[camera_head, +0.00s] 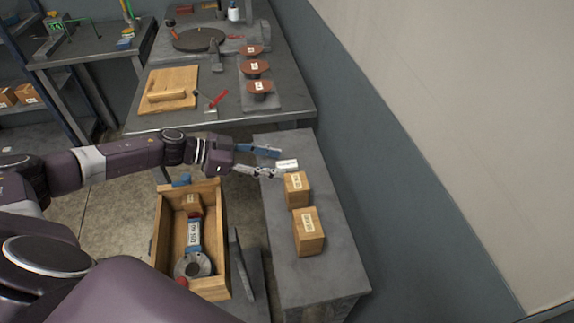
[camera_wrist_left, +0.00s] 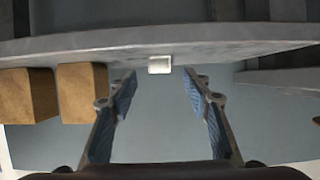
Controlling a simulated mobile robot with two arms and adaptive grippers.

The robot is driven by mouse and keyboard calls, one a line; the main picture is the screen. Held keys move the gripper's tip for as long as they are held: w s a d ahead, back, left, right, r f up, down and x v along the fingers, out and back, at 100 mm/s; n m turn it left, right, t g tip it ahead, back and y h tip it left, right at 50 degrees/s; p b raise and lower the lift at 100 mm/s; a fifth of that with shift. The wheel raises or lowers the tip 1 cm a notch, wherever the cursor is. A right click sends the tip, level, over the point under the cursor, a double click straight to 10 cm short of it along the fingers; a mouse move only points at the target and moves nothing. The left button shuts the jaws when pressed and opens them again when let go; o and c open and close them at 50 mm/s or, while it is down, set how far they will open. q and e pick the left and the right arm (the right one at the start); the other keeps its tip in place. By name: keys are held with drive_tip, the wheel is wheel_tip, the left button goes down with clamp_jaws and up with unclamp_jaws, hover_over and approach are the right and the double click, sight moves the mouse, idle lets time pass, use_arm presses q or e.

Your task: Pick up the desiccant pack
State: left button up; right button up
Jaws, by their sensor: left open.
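The desiccant pack (camera_head: 287,164), a small white block with faint print, lies on the grey bench next to the wall in the head view. It also shows as a pale block in the left wrist view (camera_wrist_left: 160,65), centred between the fingertips. My left gripper (camera_head: 273,162) is open, with its blue-padded fingers (camera_wrist_left: 160,76) pointing at the pack. The fingertips are close to its near side, one finger toward each end. I cannot tell whether they touch it. My right gripper is not in view.
Two labelled cardboard boxes (camera_head: 297,190) (camera_head: 309,232) stand on the bench close by the pack. A wooden crate (camera_head: 222,240) with a box and a labelled cylinder stands left of the bench. A workbench (camera_head: 215,118) with several parts lies behind. The wall (camera_head: 345,130) bounds the right.

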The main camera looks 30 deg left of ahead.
sight(282, 165)
use_arm(q)
drive_tip(key=shift+x, duration=1.5)
drive_tip(key=shift+f, duration=0.1)
drive_tip(key=shift+c, duration=0.5)
drive_tip(key=c, duration=0.9)
drive_tip(key=shift+c, duration=0.2)
drive_tip(key=shift+a, duration=0.1)
drive_tip(key=shift+r, duration=0.65)
wheel_tip(282, 165, up, 19)
drive_tip(key=p, duration=0.3)
